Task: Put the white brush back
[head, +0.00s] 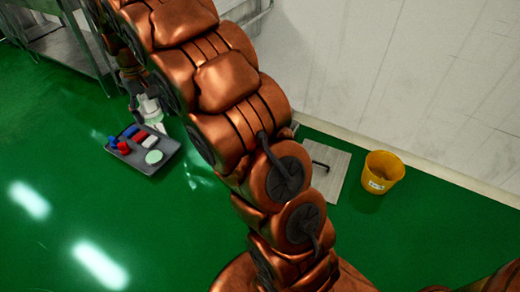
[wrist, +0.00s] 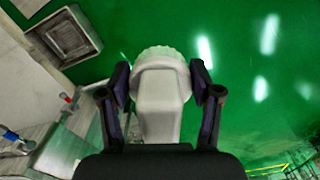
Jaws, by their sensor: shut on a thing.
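The white brush (wrist: 158,100) is between the two dark fingers of my gripper (wrist: 159,74) in the wrist view. The gripper is shut on it, and its rounded, ridged end points away from the palm. In the head view my gripper (head: 136,84) is at the upper left, with the white brush (head: 150,106) below it. The brush appears just above or behind the far edge of a dark grey tray (head: 137,167); I cannot tell whether they touch.
The tray holds blue and red items (head: 131,132), a small white piece and a pale round disc (head: 153,157). A metal table (head: 70,45) stands at the upper left. A yellow bucket (head: 383,172) stands by the wall at right. Green floor is open at lower left.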

